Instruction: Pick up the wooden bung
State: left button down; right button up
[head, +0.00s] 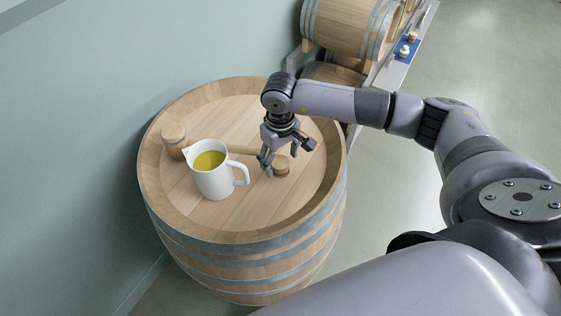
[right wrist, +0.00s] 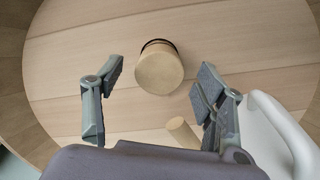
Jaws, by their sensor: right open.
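The wooden bung (head: 281,166) is a short light-wood plug on the barrel top, right of the white jug. In the right wrist view the bung (right wrist: 159,68) shows its round pale end with a dark ring at its far edge. My right gripper (head: 286,153) is open and empty, pointing down just above the bung. In the right wrist view its fingertips (right wrist: 158,76) stand on either side of the bung, with a clear gap on both sides. I cannot tell how far the tips are above the wood. My left gripper is not in view.
A white jug (head: 215,181) of yellow liquid stands left of the bung. A wooden mallet (head: 173,140) lies behind it, its handle end (right wrist: 182,131) near the gripper. The barrel (head: 250,238) has a raised rim. More barrels (head: 340,25) lie at the back, by the wall.

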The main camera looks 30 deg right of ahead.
aim_at(280, 161)
jog(key=shift+f, duration=1.15)
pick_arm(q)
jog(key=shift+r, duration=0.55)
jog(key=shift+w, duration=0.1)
pick_arm(e)
jog(key=shift+c, duration=0.6)
jog(key=c, duration=1.3)
jog(key=shift+r, duration=0.1)
